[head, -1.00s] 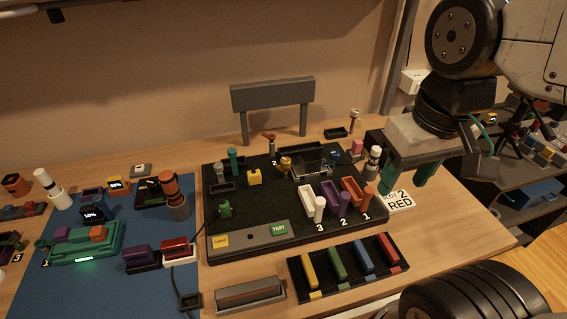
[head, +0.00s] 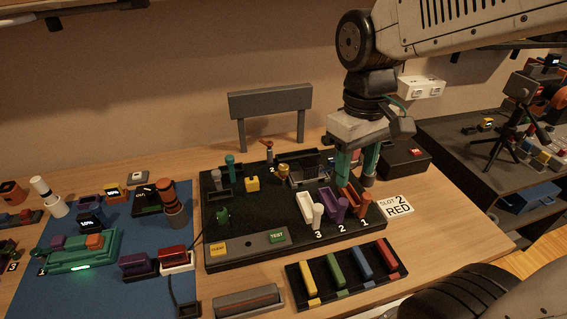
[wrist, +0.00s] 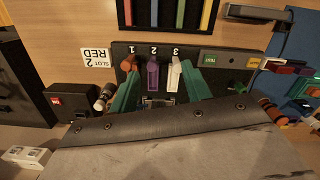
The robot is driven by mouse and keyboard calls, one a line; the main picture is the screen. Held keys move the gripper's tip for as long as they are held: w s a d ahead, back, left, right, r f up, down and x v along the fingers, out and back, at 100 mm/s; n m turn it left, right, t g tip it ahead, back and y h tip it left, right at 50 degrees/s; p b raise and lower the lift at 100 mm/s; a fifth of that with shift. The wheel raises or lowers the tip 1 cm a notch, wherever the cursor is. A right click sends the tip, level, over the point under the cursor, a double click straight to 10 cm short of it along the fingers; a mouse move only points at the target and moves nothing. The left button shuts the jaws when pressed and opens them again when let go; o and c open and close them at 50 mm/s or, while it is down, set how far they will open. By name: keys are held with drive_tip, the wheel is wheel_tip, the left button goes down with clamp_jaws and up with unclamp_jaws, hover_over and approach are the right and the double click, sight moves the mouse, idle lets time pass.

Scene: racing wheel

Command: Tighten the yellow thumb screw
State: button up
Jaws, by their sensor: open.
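A small yellow block with a knob-like top (head: 252,184) stands on the black board (head: 218,253), left of its middle. A small gold knob-like part (head: 283,172) stands to its right; I cannot tell which of the two is the thumb screw. My gripper (head: 355,182) is open, its two green fingers pointing down over the right rear part of the board, to the right of both. It holds nothing visible. In the wrist view the open fingers (wrist: 160,78) reach toward the board; neither yellow part shows clearly there.
White, purple (head: 335,203) and orange-red holders numbered 3, 2 and 1 stand by the gripper. A clear-topped device (head: 302,168) lies left of the fingers. A dark box (head: 404,160) stands to the right. The table right of the slot card (head: 397,205) is clear.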

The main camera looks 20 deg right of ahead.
drive_tip(key=w+a+f+n, duration=0.3)
drive_tip(key=w+n, duration=0.2)
drive_tip(key=w, duration=0.2)
drive_tip(key=w+a+f+n, duration=0.2)
drive_tip(key=w+f+n, duration=0.15)
drive_tip(key=w, duration=0.35)
drive_tip(key=n, duration=0.7)
hover_over(283, 166)
drive_tip(key=shift+s+d+f+t, duration=0.1)
drive_tip(key=shift+s+f+t, duration=0.15)
drive_tip(key=shift+s+t, duration=0.05)
drive_tip(key=shift+w+r+n, duration=0.1)
drive_tip(key=shift+w+n, duration=0.2)
drive_tip(key=shift+n, duration=0.65)
drive_tip(key=shift+f, duration=0.5)
wheel_tip(283, 166, down, 7)
drive_tip(key=shift+r, duration=0.15)
drive_tip(key=c, duration=1)
